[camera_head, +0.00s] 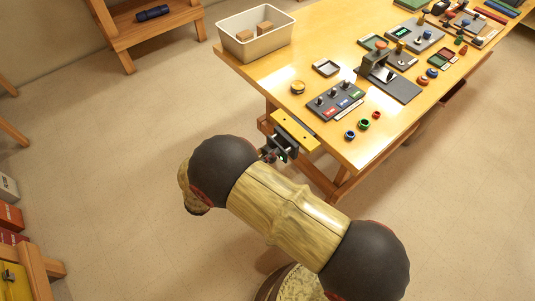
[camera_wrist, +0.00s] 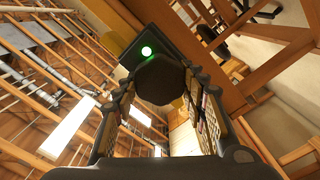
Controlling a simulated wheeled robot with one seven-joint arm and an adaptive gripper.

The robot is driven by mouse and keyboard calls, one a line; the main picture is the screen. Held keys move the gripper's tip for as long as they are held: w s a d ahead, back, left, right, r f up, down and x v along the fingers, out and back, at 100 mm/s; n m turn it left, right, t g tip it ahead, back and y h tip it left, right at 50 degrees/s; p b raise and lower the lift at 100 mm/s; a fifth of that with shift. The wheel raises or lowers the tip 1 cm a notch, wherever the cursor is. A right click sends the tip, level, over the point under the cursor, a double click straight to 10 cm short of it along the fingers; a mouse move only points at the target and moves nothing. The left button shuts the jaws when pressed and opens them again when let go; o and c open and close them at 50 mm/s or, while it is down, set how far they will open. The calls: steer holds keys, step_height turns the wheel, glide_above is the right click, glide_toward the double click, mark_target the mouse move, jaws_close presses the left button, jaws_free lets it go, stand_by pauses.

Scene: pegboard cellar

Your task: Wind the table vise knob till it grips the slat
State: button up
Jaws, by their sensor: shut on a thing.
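The table vise (camera_head: 284,148) is a dark block at the table's near left edge, with a small lamp glowing green on it. The yellow slat (camera_head: 297,133) lies at the vise along the table edge. Whether the jaws press on it is not clear. In the wrist view the vise body (camera_wrist: 152,32) shows its green lamp beside the dark, faceted knob (camera_wrist: 160,80). My gripper (camera_wrist: 160,92) has a finger on either side of the knob and is shut on it. In the head view my gripper (camera_head: 268,155) is mostly hidden by my arm.
The wooden table (camera_head: 270,76) holds a pale bin (camera_head: 255,48) with blocks, a panel with several knobs (camera_head: 336,101), a grey stand (camera_head: 385,78) and small coloured rings. Table legs and a brace are near the vise.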

steer(key=shift+f, duration=0.1)
steer(key=o, duration=1.2)
steer(key=shift+a, duration=0.1)
steer(key=v, duration=1.2)
